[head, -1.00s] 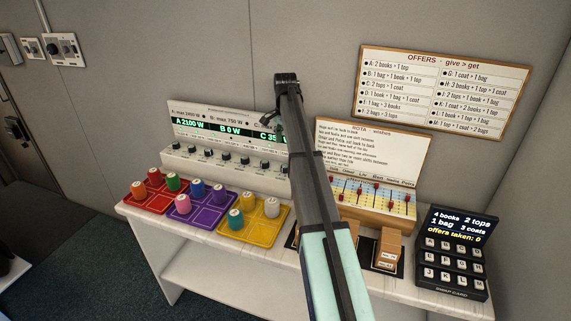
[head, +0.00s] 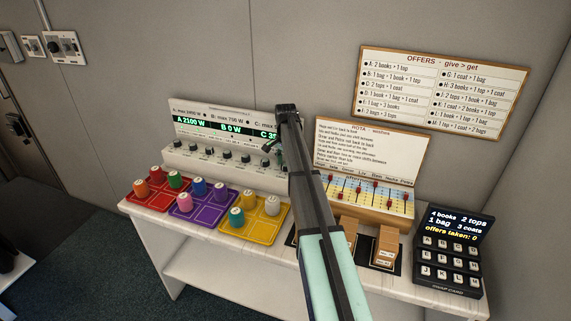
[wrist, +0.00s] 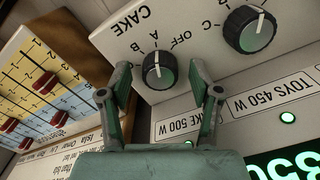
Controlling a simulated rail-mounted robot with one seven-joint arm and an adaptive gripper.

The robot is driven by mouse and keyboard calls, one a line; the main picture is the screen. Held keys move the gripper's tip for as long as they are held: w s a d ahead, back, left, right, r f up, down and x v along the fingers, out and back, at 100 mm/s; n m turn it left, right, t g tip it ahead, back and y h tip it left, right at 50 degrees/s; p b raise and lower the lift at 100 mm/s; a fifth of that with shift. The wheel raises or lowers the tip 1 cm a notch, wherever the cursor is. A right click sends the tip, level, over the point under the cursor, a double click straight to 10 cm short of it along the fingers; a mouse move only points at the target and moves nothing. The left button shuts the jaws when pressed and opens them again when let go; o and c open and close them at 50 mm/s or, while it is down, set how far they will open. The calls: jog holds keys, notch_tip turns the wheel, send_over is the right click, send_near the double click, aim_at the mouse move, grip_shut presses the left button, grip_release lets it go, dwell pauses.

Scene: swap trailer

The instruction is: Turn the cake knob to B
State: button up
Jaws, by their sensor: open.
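The cake knob (wrist: 158,72) is a dark round dial with a white pointer line, under the upside-down CAKE label in the wrist view. Its pointer is directed at the letter A; B is just to the left and OFF to the right. My gripper (wrist: 160,78) is open, with one finger on each side of the knob and a gap visible on both sides. I cannot tell how far the fingertips are from the panel. In the head view my gripper (head: 274,148) is at the right end of the white control panel (head: 180,160), where my arm hides the cake knob.
Another knob (wrist: 249,30) is close to the right finger in the wrist view. The ROTA slider board (head: 370,160) stands right beside the panel. Coloured trays (head: 245,237) with pegs lie in front, and a black keypad (head: 448,262) stands at the right.

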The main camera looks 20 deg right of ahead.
jog(key=c, duration=1.1)
jog(key=shift+c, duration=0.2)
jog(key=shift+n, duration=0.3)
jog(key=n, duration=0.3)
jog(key=shift+n, duration=2.1)
jog(key=shift+b, duration=0.3)
jog(key=o, duration=1.1)
jog(key=shift+o, duration=0.2)
